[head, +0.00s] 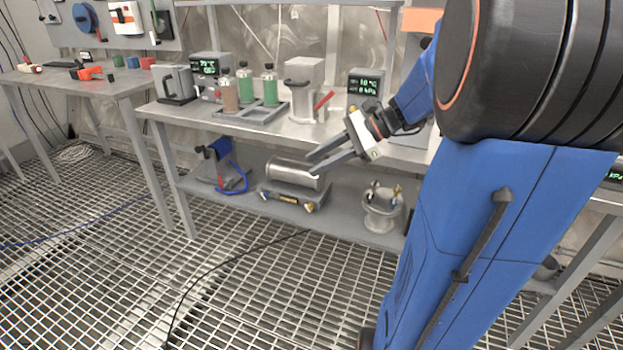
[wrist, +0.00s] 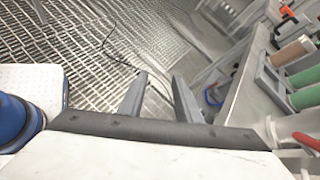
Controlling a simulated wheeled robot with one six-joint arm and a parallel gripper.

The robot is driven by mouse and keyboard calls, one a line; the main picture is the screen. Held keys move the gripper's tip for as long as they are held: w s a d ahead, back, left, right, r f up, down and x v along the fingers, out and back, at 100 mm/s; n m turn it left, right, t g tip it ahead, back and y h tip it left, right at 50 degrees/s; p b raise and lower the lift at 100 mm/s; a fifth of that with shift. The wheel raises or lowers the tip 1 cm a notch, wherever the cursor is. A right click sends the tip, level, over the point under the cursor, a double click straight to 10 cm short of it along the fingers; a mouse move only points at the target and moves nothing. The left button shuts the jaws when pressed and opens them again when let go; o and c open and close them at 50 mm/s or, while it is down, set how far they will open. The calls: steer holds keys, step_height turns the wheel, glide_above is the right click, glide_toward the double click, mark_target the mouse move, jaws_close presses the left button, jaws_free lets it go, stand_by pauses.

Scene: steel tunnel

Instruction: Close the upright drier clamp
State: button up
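A grey upright cylinder housing (head: 301,102) stands on the bench in the head view. A red lever (head: 324,99) sticks out at its right side, tilted up and to the right. I take this lever as the clamp; whether it is latched I cannot tell. A red handle also shows at the right edge of the wrist view (wrist: 306,141). My gripper (head: 312,165) is in front of the bench edge, below and in front of the lever. Its two fingers, also in the wrist view (wrist: 158,96), are apart with nothing between them.
A tray (head: 285,112) with brown and green canisters stands left of the housing. Displays (head: 364,85) stand behind. The lower shelf (head: 240,204) holds a metal cylinder (head: 293,173), a flanged pot (head: 382,209) and a blue-hosed device (head: 219,165). The grating floor in front is mostly clear.

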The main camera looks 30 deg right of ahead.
steer(key=s+a+f+n+g+h, duration=0.1)
steer(key=s+a+f+n, duration=0.1)
steer(key=s+a+n, duration=0.1)
steer(key=shift+s+a+g, duration=0.3)
steer(key=shift+s+a, duration=0.05)
steer(key=shift+a, duration=0.4)
